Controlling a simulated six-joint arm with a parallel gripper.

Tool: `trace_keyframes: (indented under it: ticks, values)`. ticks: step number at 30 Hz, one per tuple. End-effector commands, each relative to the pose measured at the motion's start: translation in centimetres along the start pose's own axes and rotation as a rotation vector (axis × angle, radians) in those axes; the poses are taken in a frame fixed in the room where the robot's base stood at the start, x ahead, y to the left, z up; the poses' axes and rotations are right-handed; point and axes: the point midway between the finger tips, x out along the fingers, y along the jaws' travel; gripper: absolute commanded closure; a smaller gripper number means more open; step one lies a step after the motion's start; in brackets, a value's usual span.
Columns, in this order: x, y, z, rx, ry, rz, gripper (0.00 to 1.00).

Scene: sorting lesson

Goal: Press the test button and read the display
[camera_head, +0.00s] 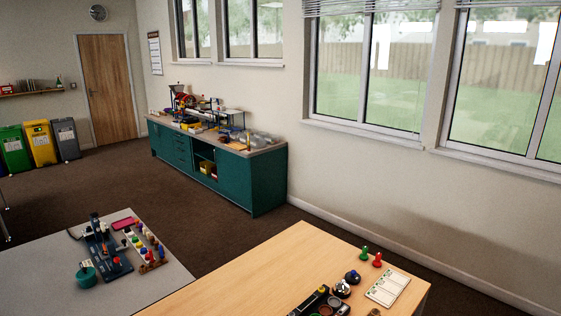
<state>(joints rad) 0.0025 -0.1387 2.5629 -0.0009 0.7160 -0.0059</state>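I cannot make out a test button or a display for certain. A dark blue device (106,248) with small parts on it stands on the grey table at the lower left; a teal round piece (86,275) is beside it. On the wooden table, a dark case with coloured round parts (322,304) is cut off by the bottom edge. A dome with a blue top (352,277) and a silver and black dome (342,289) stand near it. Whether any is the button is too small to tell. My gripper is not in view.
A white card (388,288), a green pawn (364,253) and a red pawn (377,260) are on the wooden table (255,270), whose left part is clear. The grey table (40,272) holds a rack of coloured pieces (145,246). A teal cabinet (258,183) stands behind.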

Motion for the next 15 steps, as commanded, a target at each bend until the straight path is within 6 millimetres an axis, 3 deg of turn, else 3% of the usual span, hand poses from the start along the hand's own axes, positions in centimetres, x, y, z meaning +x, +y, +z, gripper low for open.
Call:
trace_keyframes:
  ticks: [3, 4, 9, 15]
  values:
    - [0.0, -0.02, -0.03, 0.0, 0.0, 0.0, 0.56]
    - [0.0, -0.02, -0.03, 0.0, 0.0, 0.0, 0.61]
    - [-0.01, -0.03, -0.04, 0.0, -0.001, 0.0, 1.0]
    - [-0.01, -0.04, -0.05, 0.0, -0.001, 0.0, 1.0]
